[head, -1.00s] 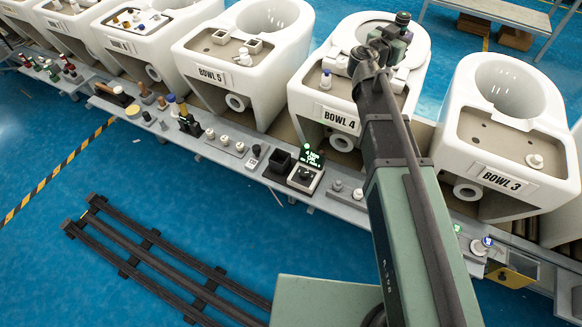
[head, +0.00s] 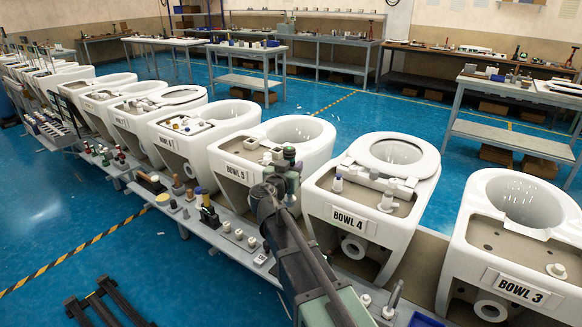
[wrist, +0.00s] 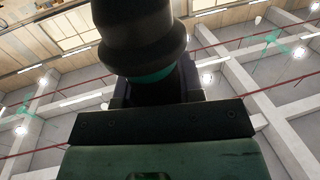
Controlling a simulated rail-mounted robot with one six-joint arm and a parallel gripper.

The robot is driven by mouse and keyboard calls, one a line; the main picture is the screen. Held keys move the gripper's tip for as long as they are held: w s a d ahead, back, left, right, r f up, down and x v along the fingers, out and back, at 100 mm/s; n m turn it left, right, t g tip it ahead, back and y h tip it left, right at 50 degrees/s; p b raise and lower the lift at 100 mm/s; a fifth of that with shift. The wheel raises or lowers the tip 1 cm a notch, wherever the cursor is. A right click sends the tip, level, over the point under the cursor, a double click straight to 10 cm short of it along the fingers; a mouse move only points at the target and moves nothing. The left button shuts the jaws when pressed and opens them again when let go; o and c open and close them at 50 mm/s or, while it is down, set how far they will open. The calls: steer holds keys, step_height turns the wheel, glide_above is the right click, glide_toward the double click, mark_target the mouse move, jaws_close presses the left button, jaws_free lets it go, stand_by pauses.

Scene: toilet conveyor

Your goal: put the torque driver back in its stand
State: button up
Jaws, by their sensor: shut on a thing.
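My gripper (head: 284,178) is at the end of my raised arm, in front of the gap between the BOWL 5 and BOWL 4 toilets. In the wrist view it is shut on a thick black round tool with a teal band (wrist: 143,40), which looks like the torque driver. Only part of the tool shows, with the ceiling behind it. The small dark and green shape at the arm's end in the head view is too small to tell tool from gripper. I cannot make out the driver's stand for certain; my arm hides part of the ledge.
The BOWL 5 toilet (head: 225,160), BOWL 4 toilet (head: 325,190) and BOWL 3 toilet (head: 470,255) stand in a row behind my arm. A grey ledge (head: 222,240) in front carries several tools and caps, including a black holder (head: 209,217).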

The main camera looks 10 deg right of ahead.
step_height(320, 180, down, 15)
steer(key=b, duration=1.2)
steer(key=shift+s+a, duration=0.3)
steer(key=shift+a, duration=0.1)
steer(key=shift+f+b, duration=2.15)
steer(key=shift+b, duration=0.1)
steer(key=shift+f, duration=0.25)
step_height(320, 180, down, 8)
steer(key=b, duration=0.8)
steer(key=shift+r, duration=0.2)
steer(key=o, duration=1.2)
steer(key=shift+c, duration=0.2)
